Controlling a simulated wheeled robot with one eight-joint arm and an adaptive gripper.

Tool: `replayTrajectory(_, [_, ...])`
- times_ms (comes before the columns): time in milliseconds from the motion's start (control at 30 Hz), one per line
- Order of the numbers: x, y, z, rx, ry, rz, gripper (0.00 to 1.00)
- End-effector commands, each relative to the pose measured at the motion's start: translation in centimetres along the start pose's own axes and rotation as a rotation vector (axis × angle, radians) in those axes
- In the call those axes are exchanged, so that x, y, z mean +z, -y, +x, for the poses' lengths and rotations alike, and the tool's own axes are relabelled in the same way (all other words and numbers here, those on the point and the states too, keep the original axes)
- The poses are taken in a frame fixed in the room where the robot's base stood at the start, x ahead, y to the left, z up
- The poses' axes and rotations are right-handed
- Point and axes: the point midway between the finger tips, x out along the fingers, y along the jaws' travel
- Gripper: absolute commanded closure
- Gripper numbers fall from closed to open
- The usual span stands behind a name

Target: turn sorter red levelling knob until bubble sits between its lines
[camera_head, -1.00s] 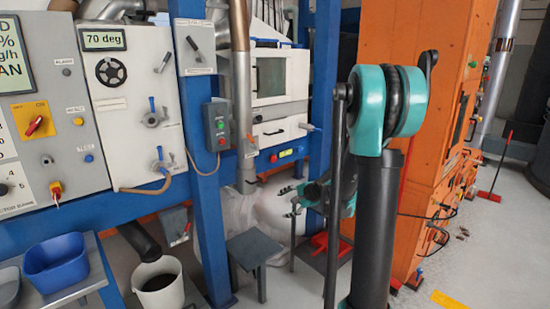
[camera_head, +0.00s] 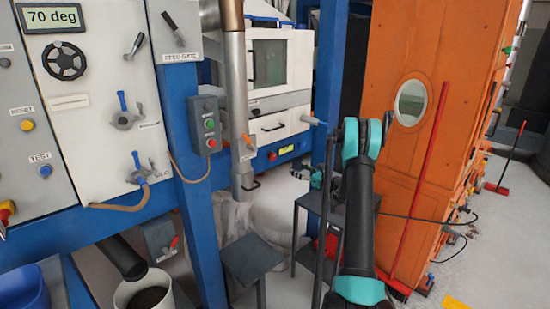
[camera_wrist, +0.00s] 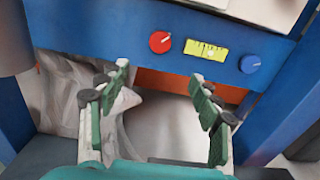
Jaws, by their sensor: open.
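The red levelling knob (camera_wrist: 160,42) is on the sorter's blue front beam, left of a yellow level vial (camera_wrist: 207,50) and a blue knob (camera_wrist: 250,64). A pale bubble shows near the vial's middle, but I cannot tell exactly how it sits against the lines. My gripper (camera_wrist: 161,74) is open and empty in the wrist view, its fingers apart below the red knob and not touching it. The white sorter (camera_head: 280,80) stands at centre back in the head view, with the red knob (camera_head: 272,156) small there.
A blue post (camera_head: 195,185) with a green-and-red button box (camera_head: 207,125) stands left of the sorter. A metal pipe (camera_head: 238,90) comes down in front of it. A grey stool (camera_head: 252,258) is below. An orange cabinet (camera_head: 440,130) stands right.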

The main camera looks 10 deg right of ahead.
Motion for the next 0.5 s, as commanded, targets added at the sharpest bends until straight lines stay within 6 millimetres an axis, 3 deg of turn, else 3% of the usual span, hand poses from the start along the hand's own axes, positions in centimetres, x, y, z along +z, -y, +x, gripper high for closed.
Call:
replayTrajectory(167, [-0.1,0.0,1.6,0.0,0.002,0.004,0.36])
replayTrajectory(500, [0.0,-0.1,8.2,0.002,0.001,0.002,0.36])
